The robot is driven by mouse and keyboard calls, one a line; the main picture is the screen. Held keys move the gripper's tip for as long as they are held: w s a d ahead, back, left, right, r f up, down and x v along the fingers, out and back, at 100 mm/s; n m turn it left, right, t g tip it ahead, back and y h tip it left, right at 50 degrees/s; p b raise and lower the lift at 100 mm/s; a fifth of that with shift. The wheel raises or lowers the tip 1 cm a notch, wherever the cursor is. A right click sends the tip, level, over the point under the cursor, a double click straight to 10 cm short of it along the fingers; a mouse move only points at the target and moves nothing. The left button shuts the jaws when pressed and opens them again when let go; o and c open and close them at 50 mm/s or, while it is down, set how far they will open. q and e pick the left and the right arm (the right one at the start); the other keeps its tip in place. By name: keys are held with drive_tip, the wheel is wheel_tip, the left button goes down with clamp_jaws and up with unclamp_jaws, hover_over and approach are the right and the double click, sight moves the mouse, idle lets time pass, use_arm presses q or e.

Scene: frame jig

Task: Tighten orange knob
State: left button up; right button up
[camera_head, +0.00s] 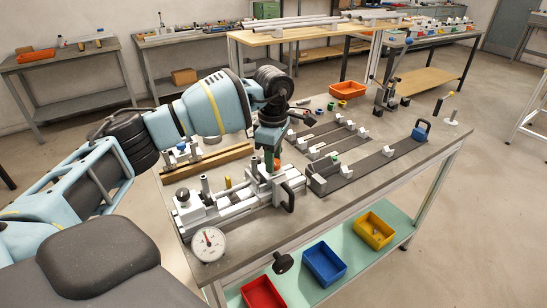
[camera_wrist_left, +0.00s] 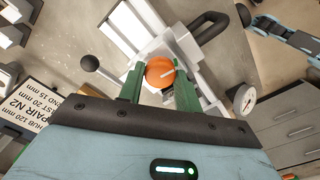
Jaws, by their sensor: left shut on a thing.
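The orange knob (camera_wrist_left: 160,72) is round with a pale line across its face, and it sits between the two green fingers of my left gripper (camera_wrist_left: 160,88) in the left wrist view. The fingers are shut on it from both sides. In the head view the left gripper (camera_head: 267,165) points down over the white and grey jig (camera_head: 230,205), and the knob is mostly hidden behind the fingers. My right gripper is not in view.
A dial gauge (camera_head: 208,244) stands at the jig's front left. Rails with white blocks (camera_head: 325,175) lie to the right, with an orange bin (camera_head: 347,89) behind. Blue, red and yellow bins (camera_head: 324,264) sit on the lower shelf.

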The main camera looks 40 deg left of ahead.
use_arm(q)
drive_tip(key=shift+m, duration=1.3)
drive_tip(key=o, duration=1)
drive_tip(key=shift+r, duration=0.1)
wheel_tip(320, 180, up, 8)
drive_tip(key=shift+f+b, duration=0.15)
drive_tip(key=shift+b, duration=0.15)
